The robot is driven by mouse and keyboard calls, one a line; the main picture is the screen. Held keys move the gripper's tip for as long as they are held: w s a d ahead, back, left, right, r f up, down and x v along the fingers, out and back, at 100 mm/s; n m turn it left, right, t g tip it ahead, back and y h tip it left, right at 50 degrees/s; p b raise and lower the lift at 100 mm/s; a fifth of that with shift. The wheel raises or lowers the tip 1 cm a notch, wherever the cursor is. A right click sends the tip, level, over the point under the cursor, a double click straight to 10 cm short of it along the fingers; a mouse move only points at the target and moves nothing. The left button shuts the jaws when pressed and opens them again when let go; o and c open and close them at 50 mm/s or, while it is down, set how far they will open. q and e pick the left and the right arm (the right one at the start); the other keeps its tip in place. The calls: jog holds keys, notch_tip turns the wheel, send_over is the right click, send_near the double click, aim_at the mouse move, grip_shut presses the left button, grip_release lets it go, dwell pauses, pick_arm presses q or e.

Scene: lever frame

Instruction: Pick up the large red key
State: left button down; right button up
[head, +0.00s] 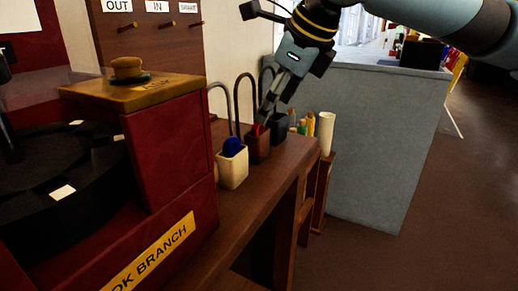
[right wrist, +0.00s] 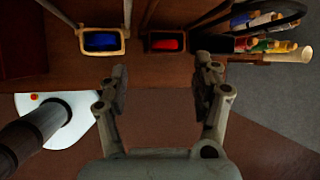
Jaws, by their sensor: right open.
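The large red key (head: 258,129) stands in a dark red holder (head: 257,150) on the wooden bench; only its top shows. In the right wrist view the red key (right wrist: 167,44) lies inside its holder, beyond the fingertips and roughly centred between them. My right gripper (head: 267,112) is at the holder in the head view, pointing down from above. In the right wrist view the right gripper (right wrist: 163,76) has its fingers apart with nothing between them. Whether a fingertip touches the key cannot be told. My left gripper is not in view.
A cream holder (head: 232,168) with a blue key (head: 233,146) stands to the left, and a dark holder (head: 279,127) to the right. Thin hoops rise behind the holders. Rolled papers (head: 326,132) stand at the bench's end. A red lever frame (head: 165,150) fills the left.

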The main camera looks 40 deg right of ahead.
aim_at(261, 135)
jog(key=shift+w+r+b+x, duration=0.15)
jog(key=shift+b+x, duration=0.4)
jog(key=shift+x, duration=1)
jog(key=shift+w+r+b+x, duration=0.15)
jog(key=shift+b+x, duration=0.35)
jog(key=shift+x, duration=1.05)
jog(key=shift+d, duration=0.2)
grip_shut()
notch_tip(261, 135, up, 10)
jog(key=p, duration=0.2)
jog(key=shift+p, duration=0.3)
